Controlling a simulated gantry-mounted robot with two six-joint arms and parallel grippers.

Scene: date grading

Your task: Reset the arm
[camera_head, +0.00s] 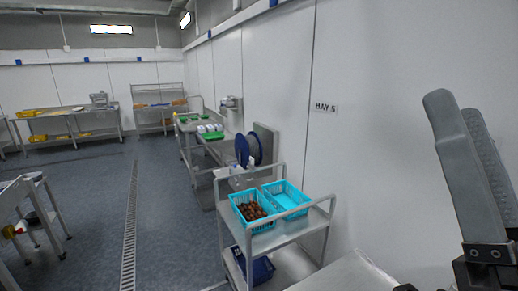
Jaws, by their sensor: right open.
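My right gripper (458,106) shows large and close at the right edge of the head view. Its two grey fingers point up and stand a little apart, with nothing seen between them. It is in front of the white wall, to the right of the trolley and well clear of it. My left gripper is not in view. A blue basket of brown dates (252,211) stands on the trolley's top, beside a second blue basket (285,193) that looks empty.
The steel trolley (300,229) carries a dark blue crate (262,270) low down. A steel surface (350,274) lies at the bottom. Benches line the back wall, and a table (22,190) stands at left. The floor (160,205) between is clear.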

